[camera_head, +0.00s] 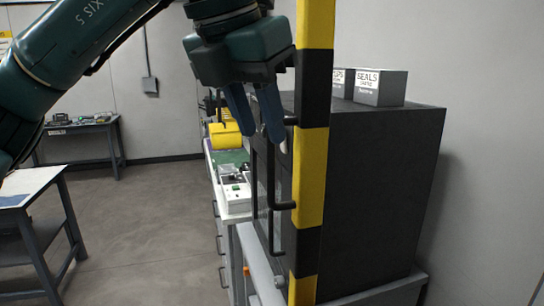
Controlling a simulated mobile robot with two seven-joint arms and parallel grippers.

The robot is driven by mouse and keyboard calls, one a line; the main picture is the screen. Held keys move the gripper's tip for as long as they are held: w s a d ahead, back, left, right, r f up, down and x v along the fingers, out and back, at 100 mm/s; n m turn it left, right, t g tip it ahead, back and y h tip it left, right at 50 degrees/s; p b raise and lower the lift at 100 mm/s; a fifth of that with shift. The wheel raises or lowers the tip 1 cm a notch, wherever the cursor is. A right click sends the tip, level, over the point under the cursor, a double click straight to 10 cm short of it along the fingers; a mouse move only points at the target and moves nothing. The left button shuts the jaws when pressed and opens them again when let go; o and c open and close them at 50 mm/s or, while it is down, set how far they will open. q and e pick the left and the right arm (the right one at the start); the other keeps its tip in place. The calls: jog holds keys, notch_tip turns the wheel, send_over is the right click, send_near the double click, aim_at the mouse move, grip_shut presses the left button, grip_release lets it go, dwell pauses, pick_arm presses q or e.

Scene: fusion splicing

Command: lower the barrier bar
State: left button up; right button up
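The barrier bar (312,165) is striped yellow and black and stands upright close in front of me, running from the top of the view to the bottom. My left gripper (262,137) hangs from above just left of the bar, with its two blue fingers pointing down. The fingers are apart with nothing visible between them. The bar covers the right edge of the gripper's body; I cannot tell whether they touch. My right gripper is not in view.
A dark cabinet (372,190) with a black handle (272,190) stands behind the bar, with labelled grey boxes (380,87) on top. A workbench (236,200) with a yellow item (226,135) runs behind. Tables stand at the left; the floor (150,225) between is clear.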

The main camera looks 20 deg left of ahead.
aim_at(269, 151)
pick_arm(q)
jog(key=x, duration=0.6)
jog(key=shift+d+f+p, duration=0.1)
jog(key=shift+f+p, duration=0.1)
jog(key=shift+p, duration=0.1)
grip_shut()
